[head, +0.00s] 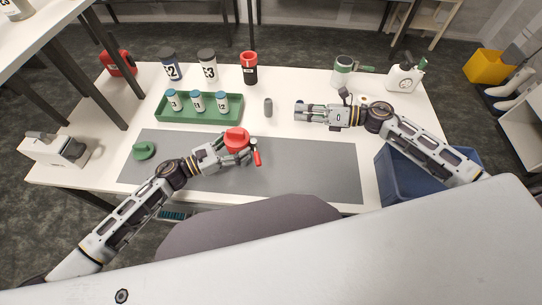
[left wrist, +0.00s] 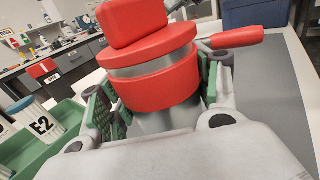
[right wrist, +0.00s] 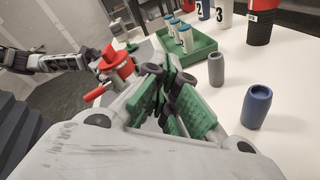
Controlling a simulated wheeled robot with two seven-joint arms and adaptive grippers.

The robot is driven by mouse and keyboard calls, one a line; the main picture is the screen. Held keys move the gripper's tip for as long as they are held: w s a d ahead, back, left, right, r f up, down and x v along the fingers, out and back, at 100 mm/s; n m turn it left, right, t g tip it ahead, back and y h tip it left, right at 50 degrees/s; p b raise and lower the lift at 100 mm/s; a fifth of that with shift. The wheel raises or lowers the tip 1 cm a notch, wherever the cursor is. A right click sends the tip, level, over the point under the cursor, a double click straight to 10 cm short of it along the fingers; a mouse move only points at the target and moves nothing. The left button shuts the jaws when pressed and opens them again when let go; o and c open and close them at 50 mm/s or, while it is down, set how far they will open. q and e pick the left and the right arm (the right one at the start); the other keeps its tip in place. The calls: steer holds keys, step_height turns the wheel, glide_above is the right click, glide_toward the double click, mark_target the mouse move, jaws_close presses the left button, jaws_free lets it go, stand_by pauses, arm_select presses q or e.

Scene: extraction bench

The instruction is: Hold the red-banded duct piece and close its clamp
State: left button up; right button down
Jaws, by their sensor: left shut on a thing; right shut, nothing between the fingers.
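The red-banded duct piece (head: 237,136) is upright over the grey mat, with a red top and a red band around a grey body. It fills the middle of the left wrist view (left wrist: 158,88). My left gripper (head: 241,153) is shut on its body, one finger on each side below the band. The clamp's red lever (head: 257,158) sticks out from the piece's side; it also shows in the left wrist view (left wrist: 238,37) and the right wrist view (right wrist: 94,94). My right gripper (head: 302,113) is shut and empty, right of the piece and apart from it.
A grey cylinder (head: 268,107) stands between the grippers, and a blue cylinder (right wrist: 256,108) stands close to my right gripper. A green tray (head: 180,121) with small bottles is behind the piece. A green part (head: 144,150) lies at left. The grey mat (head: 310,172) is clear at right.

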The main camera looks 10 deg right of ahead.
steer(key=s+d+f+n+g+y, duration=0.1)
steer(key=s+f+n+g, duration=0.3)
steer(key=s+n+g, duration=0.3)
steer(key=s+n, duration=0.2)
steer(key=n, duration=0.3)
steer(key=shift+s+d+n+g, duration=0.2)
steer(key=shift+s+n+g, duration=0.1)
steer(key=shift+a, duration=0.15)
glide_toward(256, 153)
steer(key=a+f, duration=0.1)
steer(key=s+a+f, duration=0.1)
steer(key=a, duration=0.1)
steer(key=a+f, duration=0.2)
steer(key=shift+s+a, duration=0.2)
stand_by(0.4)
steer(key=shift+s, duration=0.1)
